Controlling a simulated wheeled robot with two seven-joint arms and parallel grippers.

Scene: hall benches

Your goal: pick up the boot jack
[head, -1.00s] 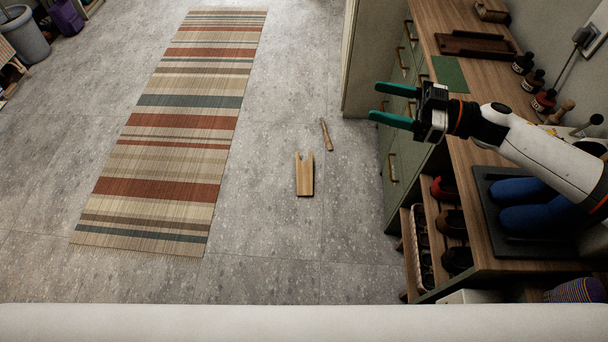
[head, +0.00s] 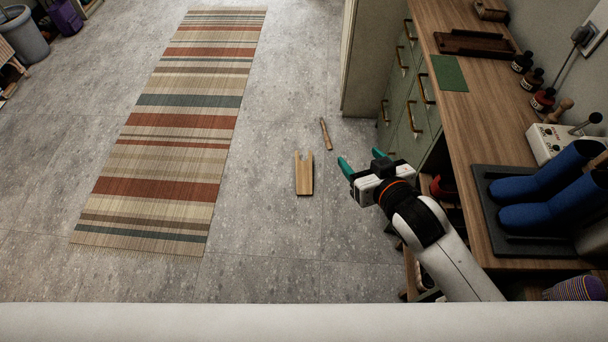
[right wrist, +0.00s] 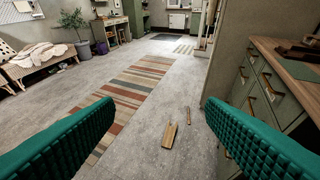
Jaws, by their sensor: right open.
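The boot jack (head: 304,176) is a flat wooden board with a V notch at its far end. It lies on the grey floor between the striped rug and the cabinet, and it also shows in the right wrist view (right wrist: 170,135). My right gripper (head: 360,164) is open and empty. It is in front of the cabinet, to the right of the boot jack in the head view and apart from it. Its green fingers frame the right wrist view (right wrist: 160,150), with the boot jack seen beyond and between them. My left gripper is not in view.
A small wooden stick-like thing (head: 325,134) lies on the floor just beyond the boot jack. A striped rug (head: 170,145) is to the left. The cabinet's wooden top (head: 480,120) with blue boots (head: 540,185) on a dark tray stands at the right.

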